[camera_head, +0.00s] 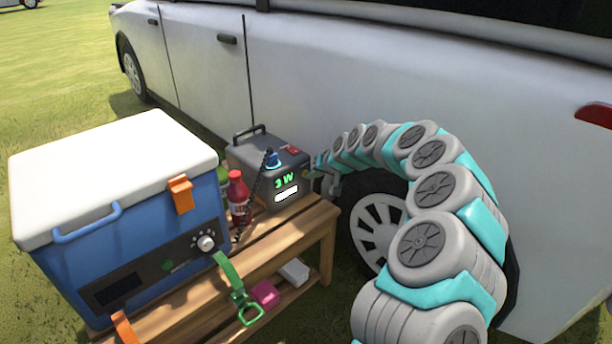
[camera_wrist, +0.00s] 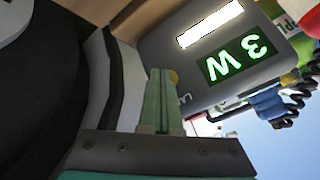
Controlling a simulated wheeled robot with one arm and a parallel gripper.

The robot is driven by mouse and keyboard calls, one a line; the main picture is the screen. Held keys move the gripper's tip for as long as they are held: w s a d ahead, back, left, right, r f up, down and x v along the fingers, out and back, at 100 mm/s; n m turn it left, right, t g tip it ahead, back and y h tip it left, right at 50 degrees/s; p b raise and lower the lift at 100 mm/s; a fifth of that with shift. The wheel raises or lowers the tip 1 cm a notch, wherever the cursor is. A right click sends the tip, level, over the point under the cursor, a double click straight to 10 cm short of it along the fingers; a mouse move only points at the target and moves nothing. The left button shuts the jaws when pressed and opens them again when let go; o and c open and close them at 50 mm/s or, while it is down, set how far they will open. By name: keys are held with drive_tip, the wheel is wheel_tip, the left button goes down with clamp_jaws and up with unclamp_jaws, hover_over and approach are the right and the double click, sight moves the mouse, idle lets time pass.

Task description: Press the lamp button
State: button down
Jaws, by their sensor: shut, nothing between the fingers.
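A grey power box (camera_head: 246,156) stands on the wooden bench, its front showing a green "3 W" display (camera_head: 284,181) and a bright white light bar (camera_head: 286,194). The box also fills the upper middle of the wrist view (camera_wrist: 165,50), with the display (camera_wrist: 237,60) and light bar (camera_wrist: 210,23) there. My gripper (camera_head: 313,173) is at the box's right side. In the wrist view my gripper (camera_wrist: 160,73) is shut and empty.
A blue cooler with a white lid (camera_head: 115,170) takes up the bench's left. A red bottle (camera_head: 238,190) and a blue plug with a dark coiled cord (camera_head: 272,160) are near the box. The wooden bench (camera_head: 300,225) stands close to a white car (camera_head: 320,80) and its wheel (camera_head: 378,222).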

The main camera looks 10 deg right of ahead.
idle(0.4)
drive_tip(key=shift+s+d, duration=0.2)
drive_tip(key=shift+s, duration=0.2)
drive_tip(key=shift+s+d+b, duration=0.5)
drive_tip(key=shift+s+d, duration=0.4)
drive_tip(key=shift+s, duration=0.3)
drive_tip(key=shift+s+d+b, duration=0.5)
drive_tip(key=shift+s+d, duration=0.4)
drive_tip(key=shift+s, duration=0.3)
idle(0.7)
